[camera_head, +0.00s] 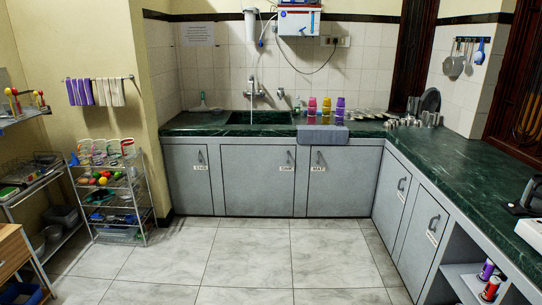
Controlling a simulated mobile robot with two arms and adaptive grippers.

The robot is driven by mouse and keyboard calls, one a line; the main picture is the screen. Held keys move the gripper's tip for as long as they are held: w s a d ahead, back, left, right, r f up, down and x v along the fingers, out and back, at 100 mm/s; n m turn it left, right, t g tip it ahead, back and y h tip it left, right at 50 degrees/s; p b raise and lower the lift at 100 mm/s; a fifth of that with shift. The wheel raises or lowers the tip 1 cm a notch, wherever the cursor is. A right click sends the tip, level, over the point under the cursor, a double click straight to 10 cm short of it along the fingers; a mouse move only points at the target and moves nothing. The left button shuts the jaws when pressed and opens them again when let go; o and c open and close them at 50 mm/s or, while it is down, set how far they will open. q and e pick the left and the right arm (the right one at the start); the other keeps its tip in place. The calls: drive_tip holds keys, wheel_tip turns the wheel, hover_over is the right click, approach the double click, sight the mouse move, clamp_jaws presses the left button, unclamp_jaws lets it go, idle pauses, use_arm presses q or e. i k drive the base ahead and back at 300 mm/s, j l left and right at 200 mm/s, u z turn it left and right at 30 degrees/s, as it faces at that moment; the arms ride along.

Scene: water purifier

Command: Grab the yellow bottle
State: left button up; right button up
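A small yellow container (326,106), likely the yellow bottle, stands upright on the dark green back counter, right of the sink. A pink container (312,106) stands close on its left and a purple one (340,106) close on its right. A grey-blue cloth or mat (322,135) hangs over the counter edge in front of them. The containers are too small to make out in detail. Neither of my grippers is in view.
The tiled floor (290,255) ahead is clear up to the grey cabinets (258,180). A right-hand counter (455,165) holds metal cups near the corner. A wire rack (108,195) stands on the left. A white purifier (299,22) hangs above the counter.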

sight(326, 114)
drive_tip(key=i+u, duration=0.1)
drive_tip(key=i, duration=2.2)
